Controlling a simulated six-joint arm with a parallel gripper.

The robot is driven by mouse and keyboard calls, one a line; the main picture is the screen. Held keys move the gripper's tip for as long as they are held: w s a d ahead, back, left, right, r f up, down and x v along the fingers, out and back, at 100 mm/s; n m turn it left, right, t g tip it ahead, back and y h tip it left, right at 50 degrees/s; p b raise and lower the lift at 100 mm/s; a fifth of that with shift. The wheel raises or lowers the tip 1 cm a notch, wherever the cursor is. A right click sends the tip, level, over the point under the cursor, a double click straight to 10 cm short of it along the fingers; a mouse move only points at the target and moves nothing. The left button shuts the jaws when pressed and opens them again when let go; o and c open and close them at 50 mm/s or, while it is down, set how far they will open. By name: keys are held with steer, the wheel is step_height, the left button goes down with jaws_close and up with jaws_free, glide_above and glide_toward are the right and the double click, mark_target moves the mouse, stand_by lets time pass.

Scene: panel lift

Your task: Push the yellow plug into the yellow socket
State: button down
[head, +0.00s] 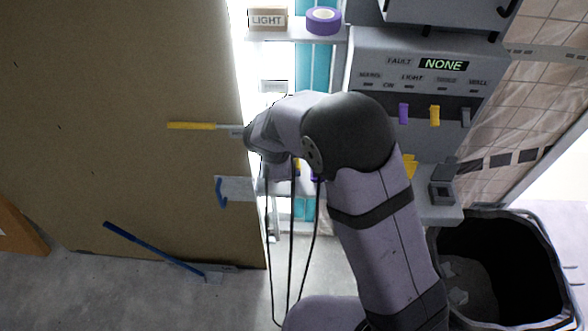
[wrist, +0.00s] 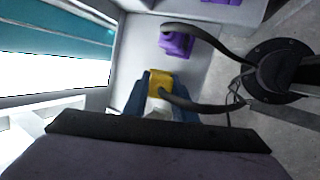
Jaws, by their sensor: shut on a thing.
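In the wrist view my gripper (wrist: 161,88) has its two blue fingers closed on the yellow plug (wrist: 159,78). A black cable runs from the plug to the right. The yellow socket cannot be made out; I cannot tell whether the plug touches it. In the head view my arm hides most of the gripper and plug; only a small bit of yellow shows beside the arm.
A purple plug (wrist: 177,44) with its own cable sits close beyond the yellow one. A panel with purple, yellow and grey levers (head: 434,115) stands right of my arm. A large brown board (head: 120,150) fills the left. A black bin (head: 500,265) stands lower right.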

steer(key=shift+r+p, duration=1.15)
steer(key=shift+r, duration=0.6)
